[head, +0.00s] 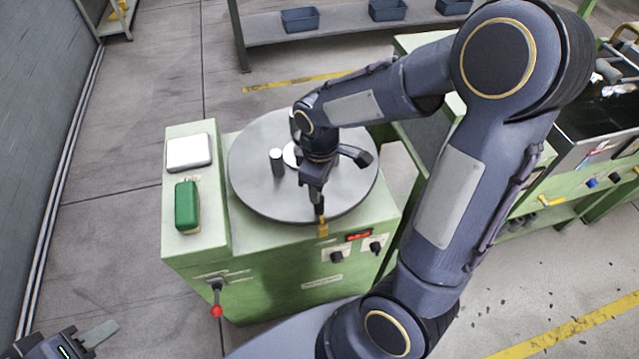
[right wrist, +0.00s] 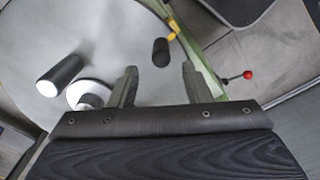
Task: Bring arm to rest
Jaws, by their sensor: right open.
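My right arm reaches over the round grey turntable (head: 248,170) on the green machine. Its gripper (head: 318,200) points down near the turntable's front edge. In the right wrist view, the right gripper's fingers (right wrist: 157,85) are apart with nothing between them.
A cylinder (head: 277,162) and a white disc (head: 291,154) are on the turntable. A green case (head: 187,206) and a white box (head: 188,152) sit on the machine's left top. A red-knobbed lever (head: 216,311) projects in front. Blue bins (head: 300,20) stand on a back shelf.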

